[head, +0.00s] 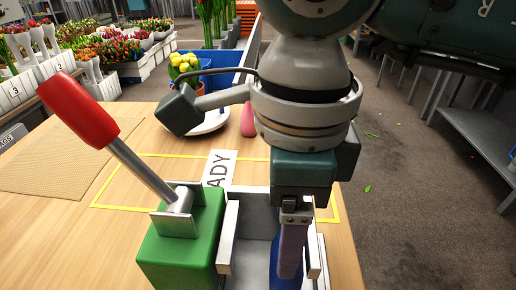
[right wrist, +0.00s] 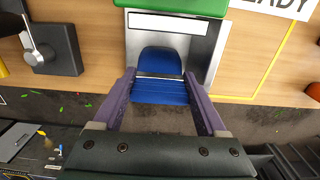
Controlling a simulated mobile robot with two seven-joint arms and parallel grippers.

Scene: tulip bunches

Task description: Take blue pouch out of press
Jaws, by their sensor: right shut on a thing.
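The press has a green body (head: 180,245) with a red-handled lever (head: 78,108) leaning up to the left. Beside the body is its grey metal channel (head: 232,235); in the right wrist view the metal frame (right wrist: 214,45) surrounds the pouch on three sides. The blue pouch (head: 286,262) is low in the channel, partly hidden by my gripper. It also shows in the right wrist view (right wrist: 160,62), its ribbed end between my fingers. My right gripper (head: 291,245) points down, its purple fingers shut on the pouch's end. My left gripper is not in view.
A READY card (head: 219,169) and yellow outline (head: 112,190) lie on the wooden table (head: 60,235). A white plate (head: 212,122), a pink object (head: 248,120) and potted yellow tulips (head: 186,66) stand behind. A tan mat (head: 55,165) lies left. Floor is beyond the right edge.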

